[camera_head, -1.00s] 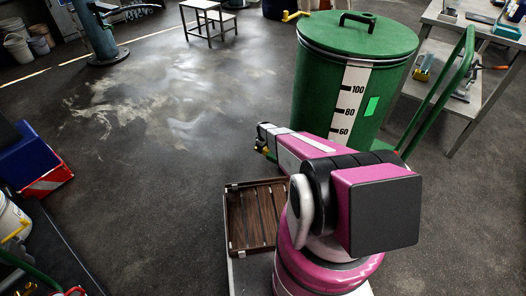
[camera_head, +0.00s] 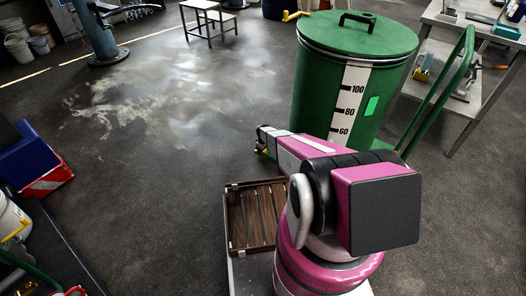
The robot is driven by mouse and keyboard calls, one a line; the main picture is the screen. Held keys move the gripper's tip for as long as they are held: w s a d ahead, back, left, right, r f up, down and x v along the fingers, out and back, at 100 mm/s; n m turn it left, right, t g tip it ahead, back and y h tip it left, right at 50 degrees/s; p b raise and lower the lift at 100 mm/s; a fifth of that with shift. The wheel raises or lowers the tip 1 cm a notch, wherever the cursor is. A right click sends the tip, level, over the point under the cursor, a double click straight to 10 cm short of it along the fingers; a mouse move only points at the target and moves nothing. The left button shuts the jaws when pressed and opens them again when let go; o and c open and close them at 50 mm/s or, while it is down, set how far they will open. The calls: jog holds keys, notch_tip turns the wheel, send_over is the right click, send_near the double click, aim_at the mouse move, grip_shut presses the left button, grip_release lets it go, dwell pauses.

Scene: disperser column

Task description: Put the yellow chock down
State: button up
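My arm reaches away from me toward the front of the green drum (camera_head: 330,75). Its dark end with my gripper (camera_head: 264,148) is low, just left of the drum's lower part. A small yellow-green patch shows at the gripper's tip. I cannot tell whether it is the yellow chock or a part of the gripper. The fingers are too small and too hidden by the arm to show whether they are open or shut. No other thing in view is clearly the yellow chock.
The drum stands on a green-handled cart (camera_head: 440,95). A slatted wooden tray (camera_head: 228,222) is in front of me. A grey workbench (camera_head: 462,22) with tools is at right. Blue and red boxes (camera_head: 35,160) and a white bucket (camera_head: 10,222) are at left. The floor left of the gripper is clear.

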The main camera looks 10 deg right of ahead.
jog(key=o, duration=0.4)
jog(key=shift+f, duration=0.7)
jog(key=shift+o, duration=0.2)
jog(key=shift+w+f, duration=0.1)
notch_tip(320, 180, up, 14)
jog(key=s+r+m, duration=0.9)
jog(key=s+r, duration=2.7)
jog(key=r, duration=0.2)
jog(key=shift+s+r, duration=0.2)
